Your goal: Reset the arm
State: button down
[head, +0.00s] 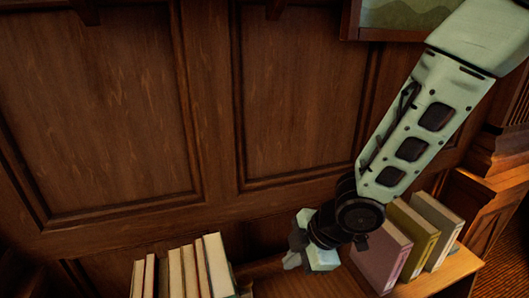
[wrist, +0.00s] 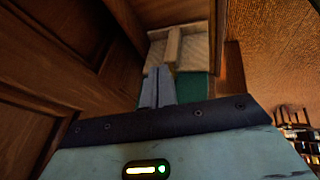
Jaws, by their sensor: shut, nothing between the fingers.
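My gripper (head: 292,260) hangs at the end of my pale green arm in the head view, above a wooden shelf with books. In the wrist view, its two grey fingers (wrist: 157,88) are together and hold nothing. The arm reaches down from the upper right. The gripper is between two groups of books, in front of the wooden panelling. I cannot tell whether it touches the shelf.
Upright books (head: 183,272) stand left of the gripper. Pink, yellow and grey books (head: 408,238) stand at right, close to my wrist. The shelf top (head: 300,285) between them looks bare. Wooden panelling (head: 95,110) rises behind, with a framed picture (head: 400,12) above.

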jog(key=s+d+f+m+g+h+b, duration=0.1)
jog(key=s+d+f+m+h+b, duration=0.1)
jog(key=s+m+b, duration=0.4)
jog(key=s+d+f+m+g+h+b, duration=0.1)
jog(key=s+d+f+m+h+b, duration=0.1)
jog(key=s+m+b, duration=0.4)
jog(key=s+d+f+b, duration=0.1)
jog(key=s+d+b, duration=0.1)
jog(key=s+b, duration=0.2)
jog(key=shift+s+d+f+h, duration=0.15)
jog(key=shift+s+d+h, duration=0.1)
jog(key=shift+s+h, duration=0.1)
